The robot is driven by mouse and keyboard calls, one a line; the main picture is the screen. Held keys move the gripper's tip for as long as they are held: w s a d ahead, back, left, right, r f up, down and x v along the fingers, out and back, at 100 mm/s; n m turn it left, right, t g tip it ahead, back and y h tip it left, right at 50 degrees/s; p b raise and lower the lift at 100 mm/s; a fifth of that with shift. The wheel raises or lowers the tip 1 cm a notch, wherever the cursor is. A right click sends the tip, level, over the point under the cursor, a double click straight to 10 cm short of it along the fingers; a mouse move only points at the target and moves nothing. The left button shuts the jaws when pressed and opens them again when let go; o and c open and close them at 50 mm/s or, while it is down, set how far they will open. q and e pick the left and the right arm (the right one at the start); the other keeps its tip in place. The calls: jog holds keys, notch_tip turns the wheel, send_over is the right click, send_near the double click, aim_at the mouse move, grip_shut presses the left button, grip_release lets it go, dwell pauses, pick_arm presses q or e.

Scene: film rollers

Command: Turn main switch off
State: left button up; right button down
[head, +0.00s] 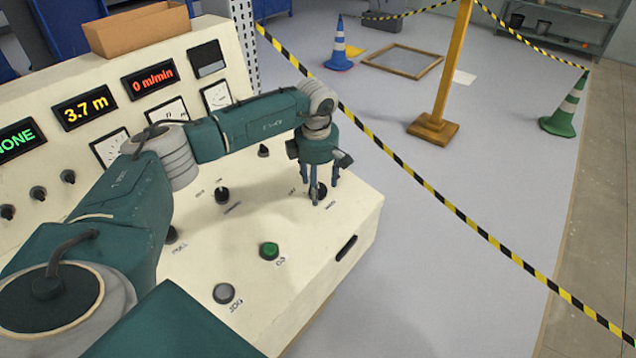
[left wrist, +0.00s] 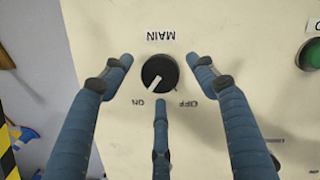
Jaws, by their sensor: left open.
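The main switch (left wrist: 160,73) is a round black knob on the cream panel, under the upside-down word MAIN in the left wrist view. Its white pointer line slants down-left, to the ON label; the OFF label is down-right. My left gripper (left wrist: 162,77) is open, its three blue fingers spread around the knob with gaps visible. In the head view my left gripper (head: 316,199) points down over the right end of the console (head: 330,228); the switch (head: 320,188) is partly hidden behind its fingers. My right gripper is not in view.
Displays and dials stand on the back panel. Yellow-black tape (head: 440,200) runs past the console's right side.

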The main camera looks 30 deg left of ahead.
pick_arm(q)
jog(key=shift+f, duration=0.35)
